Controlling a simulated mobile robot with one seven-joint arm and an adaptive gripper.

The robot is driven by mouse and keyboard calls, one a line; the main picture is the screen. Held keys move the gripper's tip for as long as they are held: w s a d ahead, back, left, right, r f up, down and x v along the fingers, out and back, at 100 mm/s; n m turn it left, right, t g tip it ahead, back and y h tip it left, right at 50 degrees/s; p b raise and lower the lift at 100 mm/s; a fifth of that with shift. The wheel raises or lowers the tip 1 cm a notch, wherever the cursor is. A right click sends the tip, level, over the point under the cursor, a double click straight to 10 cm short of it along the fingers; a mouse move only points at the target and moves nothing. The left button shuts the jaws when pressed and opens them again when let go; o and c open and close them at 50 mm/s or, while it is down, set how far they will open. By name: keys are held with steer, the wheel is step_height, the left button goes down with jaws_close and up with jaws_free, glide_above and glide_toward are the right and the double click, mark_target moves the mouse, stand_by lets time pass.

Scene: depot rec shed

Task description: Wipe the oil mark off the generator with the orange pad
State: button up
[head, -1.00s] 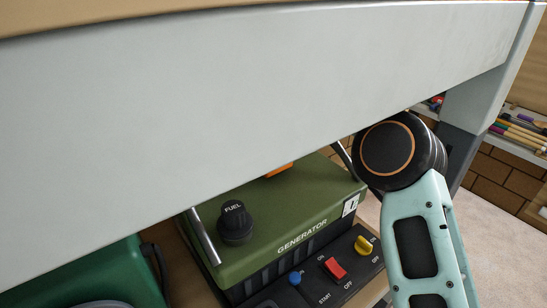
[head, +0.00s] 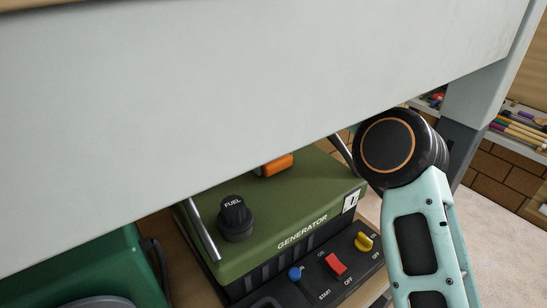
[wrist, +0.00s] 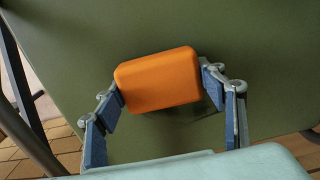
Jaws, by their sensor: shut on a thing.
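The green generator (head: 270,222) stands under a pale overhanging panel, with a black fuel cap on its top. My gripper (wrist: 163,84) is shut on the orange pad (wrist: 155,78), one finger at each end. The pad is over the green top of the generator (wrist: 245,45) in the wrist view; I cannot tell whether it touches. In the head view the pad (head: 278,165) shows just below the panel's edge, and the panel hides my fingers. I see no clear oil mark; a dark patch beside the pad may be shadow.
The pale panel (head: 230,90) hangs low over the generator's rear. A metal handle bar (head: 203,232) rises beside the fuel cap. Coloured switches (head: 335,264) sit on the front. A dark green object (head: 90,270) stands at the left. Floor (head: 497,225) is clear at right.

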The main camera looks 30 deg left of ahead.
steer(key=shift+f, duration=0.4)
